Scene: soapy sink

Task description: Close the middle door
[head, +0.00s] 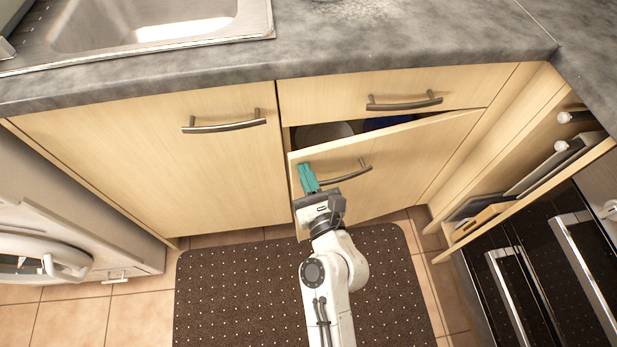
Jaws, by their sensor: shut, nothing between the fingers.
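The middle door (410,155) is a light wood cabinet door under a drawer. It stands partly open, swung out from its left edge, with its hinge side at the right. Its grey bar handle (346,174) is near the upper left of the door. My gripper (306,168), with teal fingers, is shut and empty. The fingers are in front of the door's upper left part, just left of the handle. I cannot tell whether they touch the door. Part of the door's lower left is hidden behind my gripper.
A closed drawer (385,97) is above. A closed door (160,160) is at the left, a washing machine (60,240) further left. A narrow pull-out (520,195) stands open at the right, near an oven (560,265). A brown dotted mat (230,290) covers the floor.

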